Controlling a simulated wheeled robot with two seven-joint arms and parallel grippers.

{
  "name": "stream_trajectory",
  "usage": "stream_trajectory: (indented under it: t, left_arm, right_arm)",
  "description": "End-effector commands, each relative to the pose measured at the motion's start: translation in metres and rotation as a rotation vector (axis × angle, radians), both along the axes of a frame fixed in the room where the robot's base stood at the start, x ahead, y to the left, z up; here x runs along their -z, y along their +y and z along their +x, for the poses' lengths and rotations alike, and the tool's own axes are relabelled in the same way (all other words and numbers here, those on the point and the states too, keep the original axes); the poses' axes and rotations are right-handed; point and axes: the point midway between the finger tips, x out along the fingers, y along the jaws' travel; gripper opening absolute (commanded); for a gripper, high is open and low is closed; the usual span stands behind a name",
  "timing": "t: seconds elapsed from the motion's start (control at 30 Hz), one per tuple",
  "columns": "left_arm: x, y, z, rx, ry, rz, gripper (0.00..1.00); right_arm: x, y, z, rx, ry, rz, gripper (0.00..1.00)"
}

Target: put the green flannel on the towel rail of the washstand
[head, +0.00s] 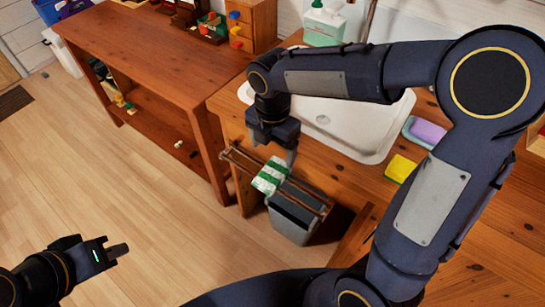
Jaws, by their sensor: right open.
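The green flannel (270,176), green with white bands, lies draped over the wooden towel rail (314,207) at the front of the washstand (318,143). My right gripper (288,157) points down just above and beside the flannel's upper edge. It is open, and the flannel looks clear of its fingers, though the far finger is partly hidden. My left gripper (118,251) is low at the left over the floor, away from the washstand. Its fingers overlap from this side, so its opening does not show. Nothing is seen in it.
A grey bin (292,222) stands below the rail. The washstand top holds a white basin (345,125), a yellow sponge (400,168), a purple soap (427,132) and a soap dispenser (324,22). A wooden bench (150,50) stands at the left. The floor (100,180) in front is mostly free.

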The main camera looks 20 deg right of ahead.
Motion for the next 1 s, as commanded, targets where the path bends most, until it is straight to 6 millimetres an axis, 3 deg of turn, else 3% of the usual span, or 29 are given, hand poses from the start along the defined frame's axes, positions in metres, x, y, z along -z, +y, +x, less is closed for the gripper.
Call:
stream_trajectory:
  t: [0.13, 0.4, 0.53, 0.67, 0.8, 1.0]
  left_arm:
    - [-0.005, 0.000, 0.000, 0.000, 0.000, 0.000, 0.00]
    - [-0.006, 0.000, 0.000, 0.000, 0.000, 0.000, 0.00]
    - [-0.006, 0.000, 0.000, 0.000, 0.000, 0.000, 0.00]
    - [-0.006, 0.000, 0.000, 0.000, 0.000, 0.000, 0.00]
    - [-0.005, 0.000, 0.000, 0.000, 0.000, 0.000, 0.00]
    - [-0.006, 0.000, 0.000, 0.000, 0.000, 0.000, 0.00]
  right_arm:
    - [-0.024, 0.000, 0.000, -0.001, -0.002, 0.000, 0.81]
    - [-0.035, -0.001, -0.001, 0.008, -0.001, 0.002, 0.81]
    - [-0.044, -0.016, -0.014, 0.181, -0.022, 0.040, 0.81]
    - [-0.057, -0.047, -0.050, 0.627, -0.054, 0.151, 0.81]
    - [-0.063, -0.072, -0.101, 1.247, -0.046, 0.335, 0.81]
    - [-0.054, -0.081, -0.154, 1.958, 0.053, 0.598, 0.81]
